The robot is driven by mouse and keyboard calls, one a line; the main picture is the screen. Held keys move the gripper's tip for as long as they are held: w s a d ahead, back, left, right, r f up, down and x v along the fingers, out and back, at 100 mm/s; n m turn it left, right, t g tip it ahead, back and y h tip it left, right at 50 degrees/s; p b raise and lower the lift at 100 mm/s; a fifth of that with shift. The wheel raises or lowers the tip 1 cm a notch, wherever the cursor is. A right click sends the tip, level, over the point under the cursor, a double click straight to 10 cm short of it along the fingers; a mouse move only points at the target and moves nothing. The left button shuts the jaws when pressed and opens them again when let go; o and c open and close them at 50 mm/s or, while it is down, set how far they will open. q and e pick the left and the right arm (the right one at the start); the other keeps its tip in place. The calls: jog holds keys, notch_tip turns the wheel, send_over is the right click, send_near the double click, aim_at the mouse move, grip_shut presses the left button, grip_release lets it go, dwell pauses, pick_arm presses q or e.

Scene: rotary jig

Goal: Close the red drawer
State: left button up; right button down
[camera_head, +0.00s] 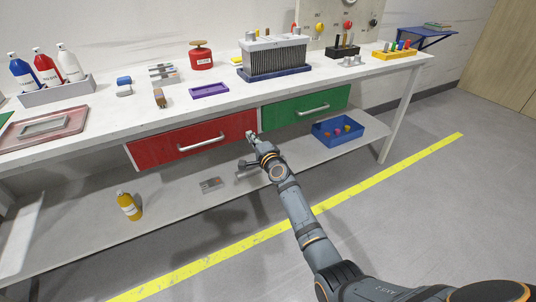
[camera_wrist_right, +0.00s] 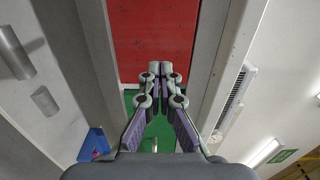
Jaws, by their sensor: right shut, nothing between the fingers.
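The red drawer (camera_head: 175,145) is under the worktop, left of the green drawer (camera_head: 290,110). It has a pale bar handle (camera_head: 201,144). A thin pale strip shows along its left edge; I cannot tell how far it stands out. My right gripper (camera_head: 251,136) is shut and empty, near the red drawer's lower right corner. In the right wrist view the shut fingertips (camera_wrist_right: 160,70) point at the red front (camera_wrist_right: 155,35), with the green front (camera_wrist_right: 150,125) behind the fingers. Contact cannot be told. My left gripper is out of view.
A lower shelf (camera_head: 175,205) runs below the drawers, with a yellow bottle (camera_head: 129,206), a small grey block (camera_head: 210,184) and a blue bin (camera_head: 338,131). A table leg (camera_head: 400,110) stands at right. The worktop (camera_head: 125,105) holds bottles, blocks and a finned unit.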

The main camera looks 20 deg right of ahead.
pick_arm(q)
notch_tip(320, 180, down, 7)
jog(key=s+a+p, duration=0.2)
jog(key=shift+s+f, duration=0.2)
pick_arm(e)
jog(key=s+f, duration=0.1)
jog(key=s, duration=0.6)
jog(key=shift+d, duration=0.45)
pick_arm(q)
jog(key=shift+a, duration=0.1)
pick_arm(e)
jog(key=shift+s, duration=0.1)
